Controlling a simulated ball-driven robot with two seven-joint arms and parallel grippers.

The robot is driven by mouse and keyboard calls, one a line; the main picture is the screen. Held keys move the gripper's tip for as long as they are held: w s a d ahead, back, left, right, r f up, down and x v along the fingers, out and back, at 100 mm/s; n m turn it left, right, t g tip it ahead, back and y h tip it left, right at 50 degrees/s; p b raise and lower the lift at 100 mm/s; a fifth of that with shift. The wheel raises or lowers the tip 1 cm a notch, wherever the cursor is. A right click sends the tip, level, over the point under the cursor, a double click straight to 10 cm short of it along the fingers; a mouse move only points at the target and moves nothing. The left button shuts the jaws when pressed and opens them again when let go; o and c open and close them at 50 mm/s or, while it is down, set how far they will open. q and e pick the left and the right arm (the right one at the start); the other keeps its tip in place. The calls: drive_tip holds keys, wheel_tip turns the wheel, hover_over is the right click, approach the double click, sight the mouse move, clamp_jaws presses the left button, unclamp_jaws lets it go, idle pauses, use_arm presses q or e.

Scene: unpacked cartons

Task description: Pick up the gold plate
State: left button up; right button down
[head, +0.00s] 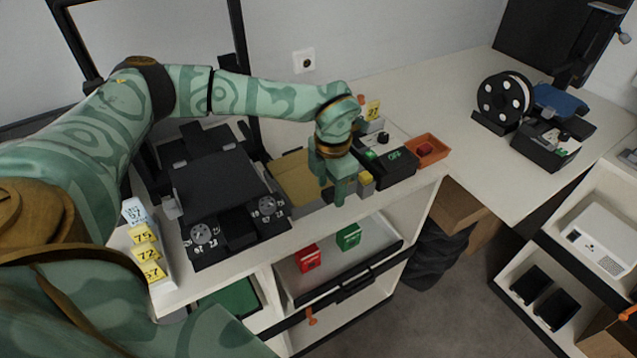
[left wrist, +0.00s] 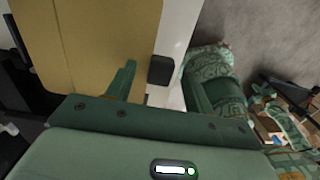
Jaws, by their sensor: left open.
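My left gripper (head: 334,188) is open and points down at the plate's right end, near the bench's front edge. In the left wrist view one finger of the gripper (left wrist: 160,88) overlaps the plate and the other is beyond its edge. I cannot tell whether the fingers touch it. My right gripper is not in view.
A black machine (head: 225,195) stands left of the plate. Yellow number tags (head: 148,253) stand at the left. An open drawer (head: 345,275) below holds red and green boxes.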

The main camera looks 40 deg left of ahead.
use_arm(q)
drive_tip(key=shift+f, duration=0.15)
clamp_jaws()
drive_tip(key=shift+r, duration=0.3)
wheel_tip(320, 180, up, 2)
drive_tip(key=shift+r+p, duration=0.2)
drive_tip(key=shift+p, duration=0.2)
drive_tip(key=s+d+r+p, duration=0.1)
drive_tip(key=s+d+r, duration=0.6)
drive_tip(key=s+r, duration=0.3)
drive_tip(key=shift+s+d+p, duration=0.35)
drive_tip(key=shift+s+p, duration=0.05)
drive_tip(key=shift+s, duration=0.5)
